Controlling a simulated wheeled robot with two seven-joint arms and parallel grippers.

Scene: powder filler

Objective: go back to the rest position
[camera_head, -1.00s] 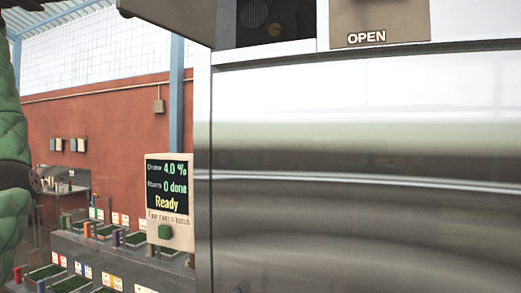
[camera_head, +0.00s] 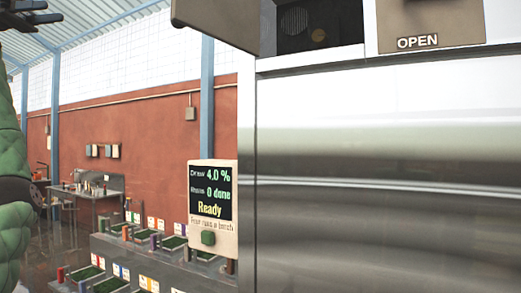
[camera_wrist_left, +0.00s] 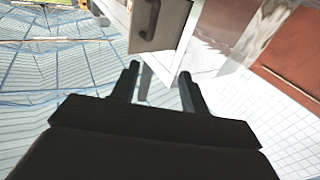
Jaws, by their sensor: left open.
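My left gripper (camera_head: 24,18) shows as a dark shape at the top left corner of the head view, above my green-sleeved left arm. In the left wrist view my left gripper (camera_wrist_left: 160,80) has its two dark fingers spread apart, with nothing between them. It is raised and apart from the machine. The large steel machine (camera_head: 390,150) fills the right of the head view, with a panel marked OPEN (camera_head: 432,26) at its top. My right gripper is not in view.
A display panel (camera_head: 212,209) reading "Ready" and "0 done" stands beside the machine's left edge. Below are stepped rows of trays (camera_head: 150,246) with coloured labels. A metal bench (camera_head: 88,190) stands farther back by the red wall. Open floor lies at the left.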

